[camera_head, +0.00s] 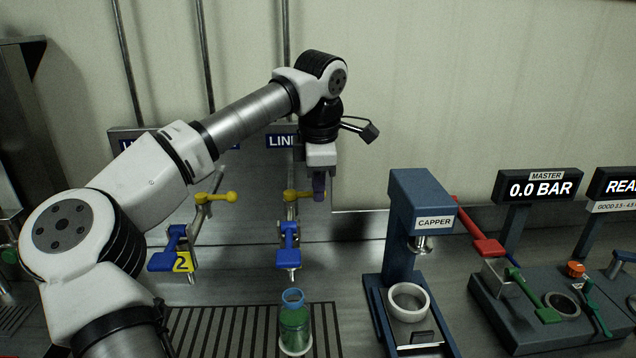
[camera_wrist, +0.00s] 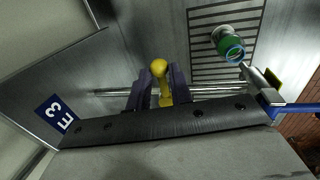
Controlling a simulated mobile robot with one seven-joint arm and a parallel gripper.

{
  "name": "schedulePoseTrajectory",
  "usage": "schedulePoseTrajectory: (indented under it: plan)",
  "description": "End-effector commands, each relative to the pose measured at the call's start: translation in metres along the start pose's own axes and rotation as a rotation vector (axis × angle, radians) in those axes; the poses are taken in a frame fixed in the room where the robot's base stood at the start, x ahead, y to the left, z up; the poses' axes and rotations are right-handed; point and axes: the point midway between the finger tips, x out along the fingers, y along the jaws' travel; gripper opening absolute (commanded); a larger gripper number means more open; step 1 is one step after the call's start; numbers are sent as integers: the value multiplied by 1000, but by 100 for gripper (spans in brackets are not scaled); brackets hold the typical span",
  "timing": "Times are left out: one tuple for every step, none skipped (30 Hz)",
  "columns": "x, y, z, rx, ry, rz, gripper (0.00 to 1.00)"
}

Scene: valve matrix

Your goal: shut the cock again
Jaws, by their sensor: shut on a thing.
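My gripper (camera_head: 318,192) is at the yellow lever (camera_head: 298,194) of the right-hand line, which carries a partly hidden LINE sign. In the wrist view the two dark fingers (camera_wrist: 162,88) are shut on either side of this yellow lever (camera_wrist: 165,92), and its round knob (camera_wrist: 158,68) sticks out past them. The lever points sideways to the right in the head view. Below it on the same line is a blue lever (camera_head: 289,235) over a spout. A bottle with green contents (camera_head: 294,322) stands under that spout; it also shows in the wrist view (camera_wrist: 228,45).
A second line to the left has its own yellow lever (camera_head: 216,197) and a blue lever (camera_head: 168,258) tagged 2. A blue capper (camera_head: 420,205) stands close on the right. Beyond it is a console with a MASTER display (camera_head: 540,190) reading 0.0 BAR.

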Motion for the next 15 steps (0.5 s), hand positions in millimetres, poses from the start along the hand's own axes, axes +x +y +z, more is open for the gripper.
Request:
schedulePoseTrajectory:
  plan:
    - [-2, 2, 0, -3, 0, 6, 0]
    - [-2, 2, 0, -3, 0, 6, 0]
    - [-2, 2, 0, -3, 0, 6, 0]
    - [-2, 2, 0, -3, 0, 7, 0]
    - [-2, 2, 0, -2, 0, 7, 0]
    - [-2, 2, 0, -2, 0, 7, 0]
    - [-2, 2, 0, -2, 0, 7, 0]
    - [-2, 2, 0, -2, -1, 7, 25]
    - [-2, 2, 0, -2, -1, 7, 30]
    - [-2, 2, 0, -2, 0, 6, 33]
    - [-2, 1, 0, -2, 0, 6, 33]
    - [-1, 1, 0, -1, 0, 5, 33]
    - [-1, 1, 0, -1, 0, 5, 33]
    - [-1, 1, 0, -1, 0, 4, 33]
    - [-1, 1, 0, -1, 0, 4, 33]
